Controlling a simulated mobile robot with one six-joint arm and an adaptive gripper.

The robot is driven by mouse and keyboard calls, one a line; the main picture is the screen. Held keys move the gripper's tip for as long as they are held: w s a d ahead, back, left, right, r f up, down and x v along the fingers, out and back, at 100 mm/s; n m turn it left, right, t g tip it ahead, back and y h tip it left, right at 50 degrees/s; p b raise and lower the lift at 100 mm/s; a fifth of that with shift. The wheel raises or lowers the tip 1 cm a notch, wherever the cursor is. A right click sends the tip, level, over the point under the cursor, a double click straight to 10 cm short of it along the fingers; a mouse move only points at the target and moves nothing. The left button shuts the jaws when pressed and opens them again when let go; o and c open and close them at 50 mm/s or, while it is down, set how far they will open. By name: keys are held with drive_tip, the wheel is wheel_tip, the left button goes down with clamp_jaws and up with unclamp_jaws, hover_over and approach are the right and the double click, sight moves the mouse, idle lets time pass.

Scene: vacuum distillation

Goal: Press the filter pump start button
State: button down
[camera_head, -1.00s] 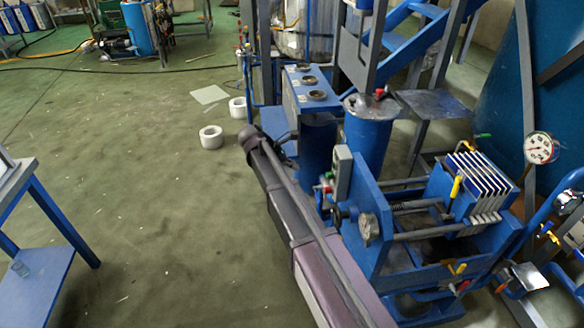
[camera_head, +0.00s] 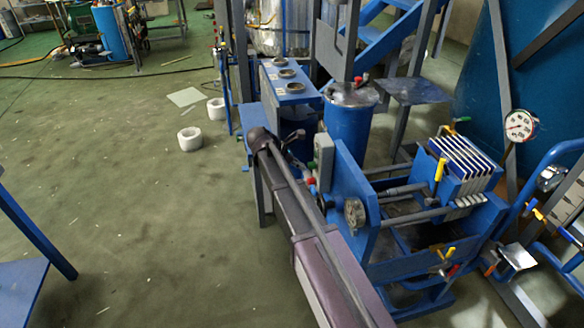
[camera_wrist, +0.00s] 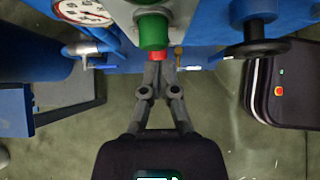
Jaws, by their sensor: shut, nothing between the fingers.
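A grey control box (camera_head: 325,155) stands on the near end of the blue filter press; its button face is turned away in the head view. In the wrist view, a large green button-like cylinder (camera_wrist: 153,32) is at top centre, with a smaller red part (camera_wrist: 158,57) just below it. My gripper (camera_wrist: 157,68) is shut and empty, its tips at the lower edge of the red part; I cannot tell whether they touch. In the head view my gripper (camera_head: 296,135) is left of the box, a small gap apart.
The filter press (camera_head: 365,205) with its white plates and a round gauge (camera_head: 520,125) lies to the right. A blue tank (camera_head: 348,122) and a blue stand with cups (camera_head: 290,82) are behind. A dark handwheel (camera_wrist: 258,48) is right in the wrist view. Floor at left is open.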

drive_tip(key=shift+d, duration=0.35)
drive_tip(key=shift+w+d+r, duration=0.1)
drive_tip(key=shift+w+d, duration=0.05)
drive_tip(key=shift+d, duration=1.05)
drive_tip(key=shift+a, duration=0.65)
drive_tip(key=p, duration=0.7)
approach(310, 165)
drive_tip(key=a, duration=0.5)
drive_tip(key=shift+a, duration=0.1)
drive_tip(key=shift+s, duration=0.25)
